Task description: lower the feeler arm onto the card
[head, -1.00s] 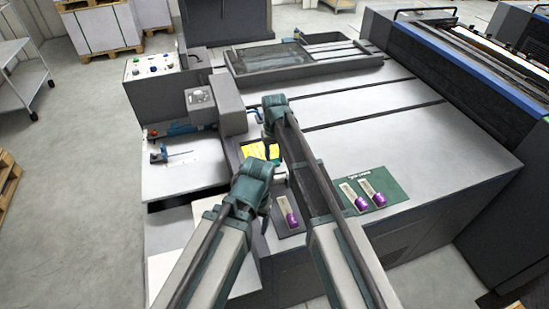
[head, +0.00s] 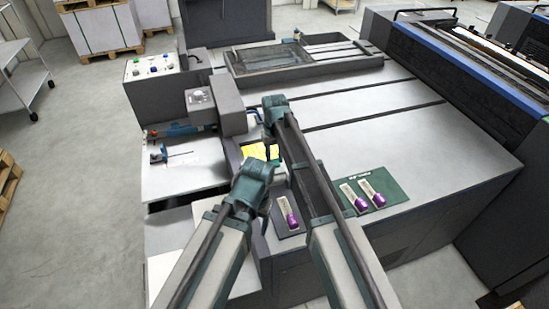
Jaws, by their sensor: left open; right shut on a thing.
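A small blue device with a thin dark rod (head: 179,154), which looks like the feeler arm, stands on the pale left shelf. The rod points right over a white card (head: 186,160); I cannot tell whether it touches the card. My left gripper (head: 252,178) is open, in front of a yellow patch (head: 254,151) on the machine and well right of the card. Its fingers are mostly hidden. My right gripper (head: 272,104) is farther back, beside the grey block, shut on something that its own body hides.
A grey block with a dial (head: 200,97) stands behind the shelf. Purple-ended tubes lie on a dark mat (head: 284,219) and a green mat (head: 388,181) at the front. A button panel (head: 150,67) is at the back left. The pale deck (head: 420,140) is clear to the right.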

